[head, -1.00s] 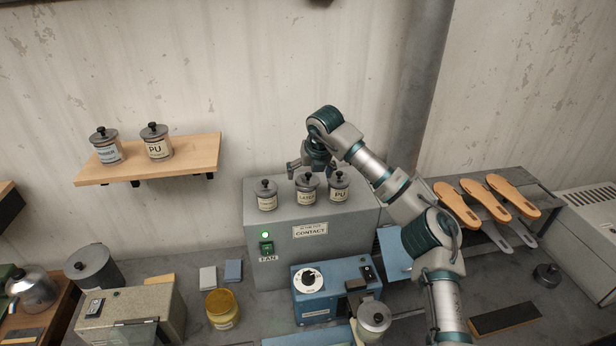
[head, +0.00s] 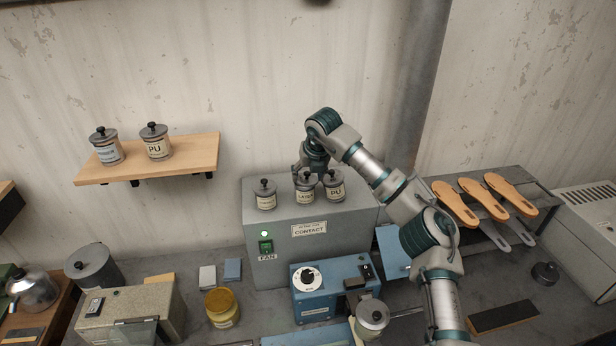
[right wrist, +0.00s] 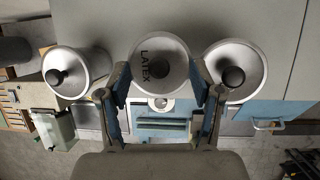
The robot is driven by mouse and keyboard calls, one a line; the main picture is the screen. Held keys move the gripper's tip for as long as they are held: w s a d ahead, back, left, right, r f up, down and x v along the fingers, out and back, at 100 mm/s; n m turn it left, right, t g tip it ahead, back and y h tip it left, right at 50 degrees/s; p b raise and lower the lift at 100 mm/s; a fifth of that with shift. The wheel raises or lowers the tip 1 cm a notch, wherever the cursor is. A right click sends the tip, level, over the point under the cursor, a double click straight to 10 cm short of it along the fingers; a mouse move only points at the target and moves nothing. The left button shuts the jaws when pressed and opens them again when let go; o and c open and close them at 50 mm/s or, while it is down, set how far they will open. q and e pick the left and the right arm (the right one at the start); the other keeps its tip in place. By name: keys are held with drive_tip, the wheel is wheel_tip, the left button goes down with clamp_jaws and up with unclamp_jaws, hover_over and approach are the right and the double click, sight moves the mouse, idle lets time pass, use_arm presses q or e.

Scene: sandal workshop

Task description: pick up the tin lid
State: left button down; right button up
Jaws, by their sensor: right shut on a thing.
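The grey lid (head: 305,180) with a black knob sits on the LATEX tin (head: 304,194), the middle one of three on the grey CONTACT box. It also shows in the right wrist view (right wrist: 153,84). My right gripper (right wrist: 160,75) is shut on this lid, with one finger on each side of its rim. The lid still appears to rest on the tin. My left gripper is not in view.
A wooden shelf (head: 195,158) holds two more tins. Insoles (head: 483,199) lie on a rack to the right.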

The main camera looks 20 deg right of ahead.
drive_tip(key=shift+w+r, duration=0.1)
drive_tip(key=shift+c, duration=0.5)
drive_tip(key=shift+w+r+b, duration=0.2)
drive_tip(key=shift+r+b, duration=0.15)
drive_tip(key=shift+r, duration=0.8)
clamp_jaws()
drive_tip(key=shift+s+a+b, duration=0.1)
drive_tip(key=shift+s+b, duration=0.25)
drive_tip(key=shift+s, duration=0.05)
drive_tip(key=s+a+r+b, duration=0.1)
drive_tip(key=s+a+b, duration=0.15)
drive_tip(key=s, duration=0.45)
drive_tip(key=s+a+r+b, duration=0.1)
drive_tip(key=s+a+b, duration=0.15)
drive_tip(key=s, duration=0.45)
wheel_tip(320, 180, up, 3)
drive_tip(key=n+p, duration=0.4)
drive_tip(key=p, duration=0.8)
hover_over(307, 181)
drive_tip(key=shift+r+t, duration=0.1)
drive_tip(key=shift+t, duration=0.2)
drive_tip(key=shift+f, duration=1.2)
drive_tip(key=shift+f+b, duration=0.75)
drive_tip(key=shift+f, duration=1.2)
